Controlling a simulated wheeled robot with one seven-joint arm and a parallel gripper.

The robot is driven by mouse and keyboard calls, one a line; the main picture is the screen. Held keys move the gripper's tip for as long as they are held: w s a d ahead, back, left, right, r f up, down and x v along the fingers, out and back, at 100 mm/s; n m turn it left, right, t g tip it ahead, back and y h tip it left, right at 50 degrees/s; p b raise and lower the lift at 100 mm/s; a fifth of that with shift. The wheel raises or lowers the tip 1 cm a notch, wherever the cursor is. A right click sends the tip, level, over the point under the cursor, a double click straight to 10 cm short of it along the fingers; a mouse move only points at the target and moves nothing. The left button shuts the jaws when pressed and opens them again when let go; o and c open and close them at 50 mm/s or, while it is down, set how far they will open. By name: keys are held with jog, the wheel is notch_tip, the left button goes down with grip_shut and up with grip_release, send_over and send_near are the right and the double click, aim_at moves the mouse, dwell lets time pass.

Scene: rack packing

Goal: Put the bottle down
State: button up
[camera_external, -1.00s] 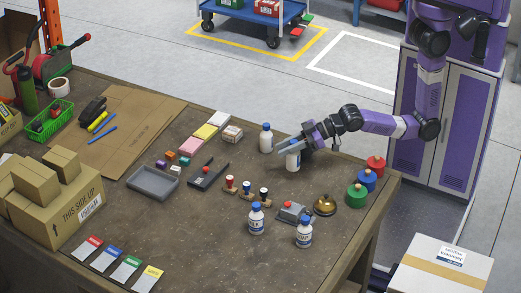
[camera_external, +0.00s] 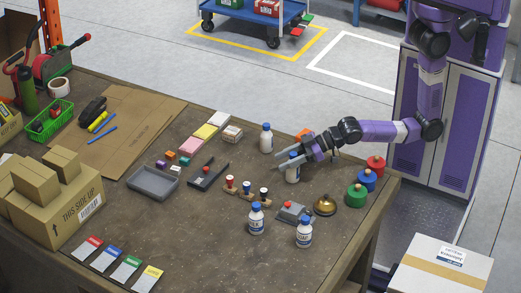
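A white bottle (camera_external: 292,174) with a blue label band is upright at my gripper, towards the right of the table. My gripper (camera_external: 286,160) reaches in from the right, its grey fingers around the bottle's upper part, and looks shut on it. The fingers hide most of the bottle's top. The bottle's base is at or very near the table top; I cannot tell whether it touches. Other blue-capped white bottles stand apart: one (camera_external: 266,139) behind, and two in front, a left one (camera_external: 256,220) and a right one (camera_external: 304,234).
Stamps (camera_external: 247,189), a grey device with a red knob (camera_external: 291,212) and a brass bell (camera_external: 325,205) stand in front of the gripper. Green (camera_external: 356,197), blue and red weights line the right edge. An orange item (camera_external: 303,134) lies behind the gripper. The front middle is clear.

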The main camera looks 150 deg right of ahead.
jog(key=shift+r, duration=0.1)
jog(key=v, duration=1.1)
jog(key=s+a+n+t+y, duration=0.1)
jog(key=a, duration=0.5)
jog(key=s+a+f+n+t+y, duration=0.1)
jog(key=a+n+y, duration=0.1)
jog(key=a, duration=0.3)
jog(key=s+a+n+t+y, duration=0.1)
jog(key=a+n, duration=0.1)
jog(key=a, duration=0.4)
jog(key=shift+a+f+t+y, duration=0.3)
jog(key=shift+a+t+y, duration=0.1)
jog(key=s+a+r+n+t+y, duration=0.2)
jog(key=s+a+r+n+y, duration=0.2)
jog(key=s+a, duration=0.6)
jog(key=shift+a+r+n+y+b, duration=0.3)
jog(key=shift+a+r+n+y, duration=0.15)
jog(key=shift+y, duration=0.25)
jog(key=shift+o, duration=0.4)
jog(key=shift+s, duration=0.15)
